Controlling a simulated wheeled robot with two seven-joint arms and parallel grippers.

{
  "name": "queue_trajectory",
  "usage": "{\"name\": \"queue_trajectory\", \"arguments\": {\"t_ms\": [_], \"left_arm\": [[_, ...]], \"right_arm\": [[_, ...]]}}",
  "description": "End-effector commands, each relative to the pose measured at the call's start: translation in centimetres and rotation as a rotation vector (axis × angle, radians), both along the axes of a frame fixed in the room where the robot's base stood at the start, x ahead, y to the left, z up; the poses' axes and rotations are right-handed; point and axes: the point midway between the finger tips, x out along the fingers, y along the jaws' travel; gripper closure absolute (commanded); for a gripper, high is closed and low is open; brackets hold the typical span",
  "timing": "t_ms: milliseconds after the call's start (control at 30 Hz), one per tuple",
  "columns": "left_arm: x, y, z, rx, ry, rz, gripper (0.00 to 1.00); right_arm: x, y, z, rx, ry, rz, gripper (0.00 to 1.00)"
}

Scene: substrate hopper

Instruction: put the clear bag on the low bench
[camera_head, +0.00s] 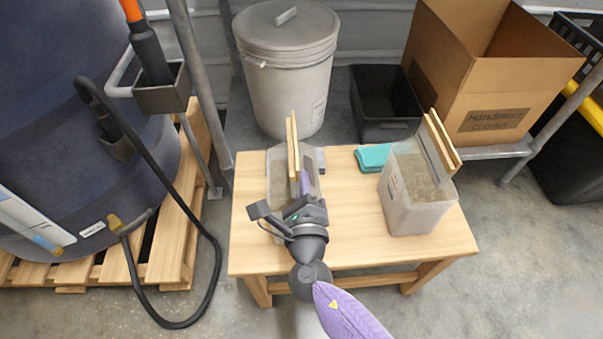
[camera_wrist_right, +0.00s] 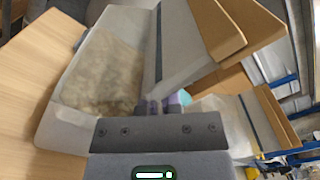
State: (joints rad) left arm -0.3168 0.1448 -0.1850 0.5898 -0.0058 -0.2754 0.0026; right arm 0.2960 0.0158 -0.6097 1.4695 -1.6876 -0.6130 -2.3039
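The low bench (camera_head: 340,240) is a light wooden table in the middle of the head view. A clear bag (camera_head: 281,188) with grey-brown contents and two upright wooden strips is at its left end; it also fills the wrist view (camera_wrist_right: 85,110). My right gripper (camera_head: 303,190) reaches over this bag from the front. In the wrist view its purple fingertips (camera_wrist_right: 160,106) are close together around the bag's thin upright edge. The bag's base is partly hidden by my arm, so contact with the bench is unclear. My left gripper is not in view.
A similar filled clear bag (camera_head: 415,205) stands at the bench's right. A teal folded cloth (camera_head: 372,157) lies between them. A grey lidded bin (camera_head: 288,75), black tub (camera_head: 384,105) and cardboard box (camera_head: 470,85) are behind. A hose (camera_head: 213,270) loops at left. The front middle of the bench is bare.

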Motion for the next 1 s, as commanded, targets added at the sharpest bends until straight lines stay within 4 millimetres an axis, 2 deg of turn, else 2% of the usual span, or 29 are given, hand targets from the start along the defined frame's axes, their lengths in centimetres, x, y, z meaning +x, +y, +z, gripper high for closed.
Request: {"name": "queue_trajectory", "arguments": {"t_ms": [33,167,333,500,533,800,867,1000], "left_arm": [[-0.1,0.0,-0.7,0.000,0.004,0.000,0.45],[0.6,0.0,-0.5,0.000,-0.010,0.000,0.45],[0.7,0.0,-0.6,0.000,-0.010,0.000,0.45],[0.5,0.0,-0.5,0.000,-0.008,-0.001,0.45],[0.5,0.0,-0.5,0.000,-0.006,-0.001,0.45],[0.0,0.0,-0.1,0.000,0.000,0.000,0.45],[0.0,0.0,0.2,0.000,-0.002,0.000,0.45],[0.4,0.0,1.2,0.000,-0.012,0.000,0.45]], "right_arm": [[0.1,0.0,-0.7,0.001,-0.002,0.000,1.00],[0.1,0.0,-0.1,0.001,-0.007,-0.001,1.00],[0.1,0.0,-0.3,0.001,-0.007,-0.001,1.00],[0.0,0.0,-0.5,0.000,-0.002,0.000,0.63],[0.0,0.0,-0.5,0.000,-0.002,0.000,0.60],[-0.1,0.0,-0.1,0.000,-0.002,-0.001,0.60],[-0.9,0.0,-0.1,-0.002,-0.001,-0.001,0.60],[-3.8,0.0,0.1,-0.003,-0.001,0.000,0.60]]}}
